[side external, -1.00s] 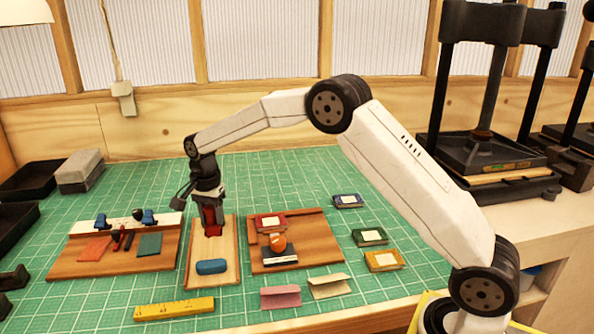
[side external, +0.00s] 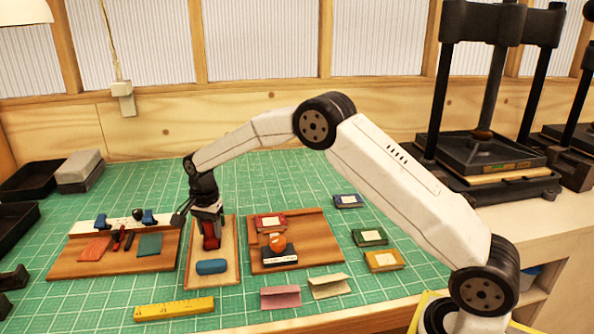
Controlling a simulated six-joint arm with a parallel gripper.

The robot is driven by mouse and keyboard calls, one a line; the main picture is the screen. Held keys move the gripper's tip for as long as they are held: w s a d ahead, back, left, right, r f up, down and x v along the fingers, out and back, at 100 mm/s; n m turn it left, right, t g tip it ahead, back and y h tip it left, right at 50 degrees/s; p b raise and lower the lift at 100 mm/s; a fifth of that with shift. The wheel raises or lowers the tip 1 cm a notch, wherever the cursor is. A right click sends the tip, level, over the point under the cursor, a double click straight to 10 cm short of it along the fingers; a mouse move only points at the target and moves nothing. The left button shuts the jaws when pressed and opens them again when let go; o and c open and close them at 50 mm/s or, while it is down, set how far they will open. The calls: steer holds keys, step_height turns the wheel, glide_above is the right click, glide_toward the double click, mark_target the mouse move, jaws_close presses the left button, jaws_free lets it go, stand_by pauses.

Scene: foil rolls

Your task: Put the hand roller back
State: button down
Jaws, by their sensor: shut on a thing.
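My gripper (side external: 209,220) points down over the back part of a shallow wooden tray (side external: 229,272). A blue rounded block (side external: 211,267) lies in the front part of the same tray, apart from the roller.
A wooden board with tools (side external: 80,266) stands left of the tray. A yellow ruler (side external: 174,308) lies in front. The green mat behind the tray is clear.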

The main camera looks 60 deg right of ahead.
mark_target(209, 221)
steer(key=shift+f, duration=0.15)
steer(key=shift+c, duration=1.1)
jaws_free()
step_height(209, 221, up, 12)
steer(key=shift+r, duration=0.2)
steer(key=shift+s, duration=0.15)
steer(key=shift+s+f+n, duration=0.2)
steer(key=shift+s+n, duration=0.3)
steer(key=shift+s, duration=0.05)
steer(key=s+f+n+t, duration=0.1)
steer(key=s+f+n, duration=0.2)
steer(key=s, duration=0.6)
steer(key=s+f+n, duration=0.3)
steer(key=s+n, duration=0.3)
steer(key=s, duration=0.3)
steer(key=s+f+n+t, duration=0.1)
steer(key=s+f+n, duration=0.2)
steer(key=s, duration=0.7)
steer(key=shift+n+t, duration=0.3)
steer(key=shift+n, duration=0.4)
